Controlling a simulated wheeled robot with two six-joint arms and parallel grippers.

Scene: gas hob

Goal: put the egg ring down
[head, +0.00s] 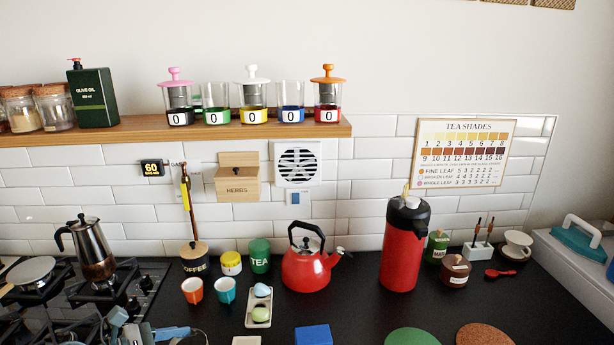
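I cannot make out the egg ring in the head view. Pale blue-grey parts at the bottom left edge, over the right side of the gas hob (146,276), look like my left gripper (145,330). They are cut off by the frame, so I cannot tell whether the fingers are open or hold anything. My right gripper is not in view. A moka pot (92,250) stands upright on a rear burner, and a round pale-topped item (32,270) sits on the burner to its left.
Right of the hob stand orange (192,290) and teal (225,290) cups, a narrow tray (259,322) with two rounded items, a red kettle (306,268) and a red flask (403,250). A blue block (313,335) lies in front. Black counter is clear between kettle and flask.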

